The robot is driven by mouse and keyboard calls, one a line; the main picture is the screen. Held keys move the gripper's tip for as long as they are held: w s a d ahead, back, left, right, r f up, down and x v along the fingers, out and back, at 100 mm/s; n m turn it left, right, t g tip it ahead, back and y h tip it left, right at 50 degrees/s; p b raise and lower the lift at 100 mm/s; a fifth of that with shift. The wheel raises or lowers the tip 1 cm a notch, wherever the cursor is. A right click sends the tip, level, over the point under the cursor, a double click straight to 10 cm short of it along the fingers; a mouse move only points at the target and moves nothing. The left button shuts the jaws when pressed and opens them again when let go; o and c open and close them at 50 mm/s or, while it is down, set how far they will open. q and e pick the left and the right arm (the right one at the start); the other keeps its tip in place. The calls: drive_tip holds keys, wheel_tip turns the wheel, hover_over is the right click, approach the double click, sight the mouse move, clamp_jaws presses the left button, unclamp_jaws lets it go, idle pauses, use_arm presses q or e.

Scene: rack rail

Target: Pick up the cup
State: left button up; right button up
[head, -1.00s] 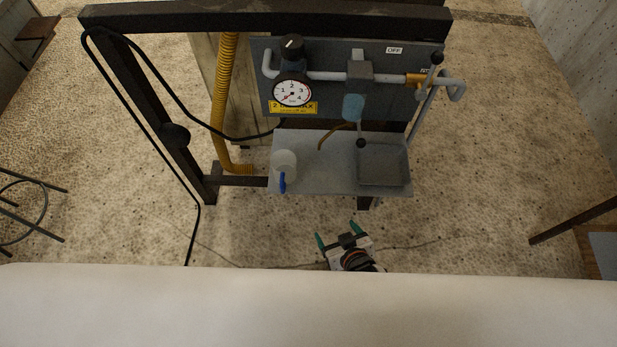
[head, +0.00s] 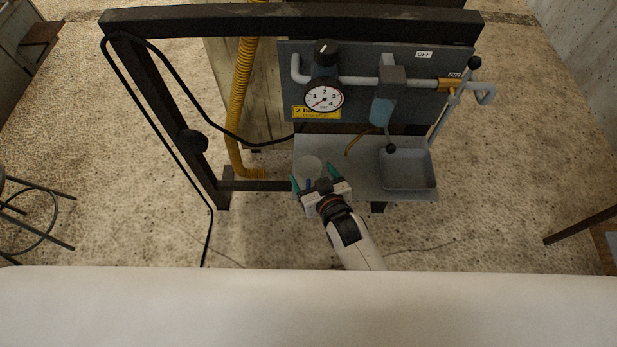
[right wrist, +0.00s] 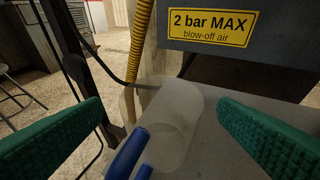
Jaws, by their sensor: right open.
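The cup (head: 309,167) is a pale, translucent cup with a blue handle, on the left part of the grey shelf (head: 357,182). In the right wrist view the cup (right wrist: 175,120) stands upright, with its blue handle (right wrist: 128,155) toward the camera. My right gripper (head: 313,176) is open, its green fingertips on either side of the handle and the near side of the cup. In the right wrist view the fingers (right wrist: 160,135) are apart, and neither clearly touches the cup. My left gripper is not in view.
Behind the shelf is a panel with a pressure gauge (head: 324,96), pipe and lever (head: 453,97). A grey tray (head: 408,170) sits on the shelf's right. A yellow hose (head: 242,100) and dark frame post (head: 165,110) stand left. A yellow sign (right wrist: 212,28) is behind the cup.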

sight(305, 162)
drive_tip(key=shift+x, duration=1.6)
drive_tip(key=shift+s+d, duration=0.1)
drive_tip(key=c, duration=1.1)
